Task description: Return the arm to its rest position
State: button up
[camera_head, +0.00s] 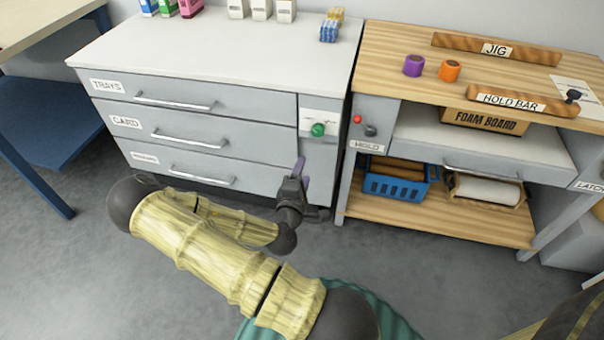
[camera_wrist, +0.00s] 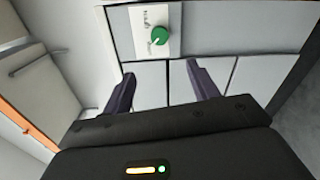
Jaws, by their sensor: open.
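My gripper (camera_head: 302,172) is in front of the grey drawer cabinet (camera_head: 235,165), below a green knob (camera_head: 318,130). In the wrist view my gripper (camera_wrist: 160,88) has its two dark fingers spread apart with nothing between them. The green knob (camera_wrist: 159,35) shows beyond the fingertips on a pale labelled plate. My arm is bent and reaches forward over the floor from the bottom of the head view. Whether the fingers touch the cabinet front cannot be told.
A wooden workbench (camera_head: 480,60) stands at the right with purple (camera_head: 413,66) and orange (camera_head: 450,70) rolls on top. A blue basket (camera_head: 400,180) sits on its lower shelf. A blue-legged table (camera_head: 45,140) stands at the left. Grey floor (camera_head: 70,270) is clear at lower left.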

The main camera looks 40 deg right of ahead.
dwell(0.3)
jog(key=s+a+f+m+g+y, duration=0.2)
jog(key=a+f+m+g+y, duration=0.35)
jog(key=m, duration=0.25)
jog(key=s+a+r+m+g+y, duration=0.25)
jog(key=a+r+y, duration=0.45)
jog(key=a, duration=0.5)
jog(key=s+a+r+g+p, duration=0.1)
jog(key=s+r, duration=0.1)
jog(key=r, duration=0.3)
jog(key=s+a+r, duration=0.2)
jog(key=s+r, duration=0.1)
jog(key=r, duration=0.2)
jog(key=w+p+v, duration=0.3)
jog(key=p+v, duration=1.1)
jog(key=w+d+r+p+v, duration=0.1)
jog(key=w+p+v, duration=0.2)
jog(key=p+v, duration=1)
jog(key=shift+w+d+r+y+p, duration=0.4)
jog(key=shift+r+p, duration=0.2)
jog(key=shift+p, duration=0.6)
